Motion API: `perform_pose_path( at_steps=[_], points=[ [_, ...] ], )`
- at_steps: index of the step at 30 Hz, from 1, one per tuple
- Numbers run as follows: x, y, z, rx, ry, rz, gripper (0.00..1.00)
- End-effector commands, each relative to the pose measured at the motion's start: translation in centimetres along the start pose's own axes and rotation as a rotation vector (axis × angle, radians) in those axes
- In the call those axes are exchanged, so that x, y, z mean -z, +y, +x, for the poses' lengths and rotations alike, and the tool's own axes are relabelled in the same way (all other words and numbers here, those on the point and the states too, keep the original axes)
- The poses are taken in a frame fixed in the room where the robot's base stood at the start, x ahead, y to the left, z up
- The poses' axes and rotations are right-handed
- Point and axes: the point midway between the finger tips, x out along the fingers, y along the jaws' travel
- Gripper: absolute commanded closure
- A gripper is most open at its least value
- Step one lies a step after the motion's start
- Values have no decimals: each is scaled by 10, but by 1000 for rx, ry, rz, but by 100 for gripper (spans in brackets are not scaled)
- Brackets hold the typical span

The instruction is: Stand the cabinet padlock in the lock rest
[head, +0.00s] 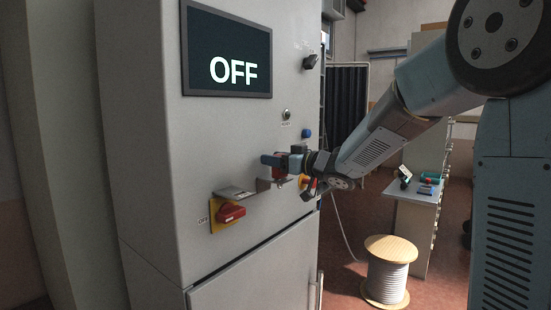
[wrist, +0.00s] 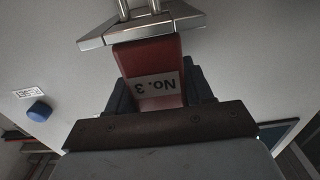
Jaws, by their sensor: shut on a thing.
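The padlock is a red block with a grey label reading "No. 3", upside down in the wrist view (wrist: 160,62). My gripper (wrist: 160,95) is shut on it. A silver flared metal piece with two round bars lies at the padlock's far end; I cannot tell whether these belong to the padlock or the rest. In the head view my gripper (head: 277,163) is at the cabinet front, with a bit of red between its jaws. A grey metal bracket, apparently the lock rest (head: 236,194), sticks out just below and left of it. Contact between them cannot be made out.
The grey cabinet (head: 150,130) bears an OFF screen (head: 228,50), a red rotary switch on yellow (head: 230,213) below the bracket, and a blue knob (head: 307,133) above my gripper. A cable spool (head: 387,275) stands on the floor right, before a small bench (head: 414,196).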

Motion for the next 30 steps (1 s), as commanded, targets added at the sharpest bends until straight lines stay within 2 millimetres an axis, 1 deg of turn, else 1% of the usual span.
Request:
perform_pose_path(
  at_steps=[13, 30],
  points=[
    [0, -1, 1, 1, 0, 0, 90],
    [-5, -1, 1, 1, 0, 0, 90]
  ],
)
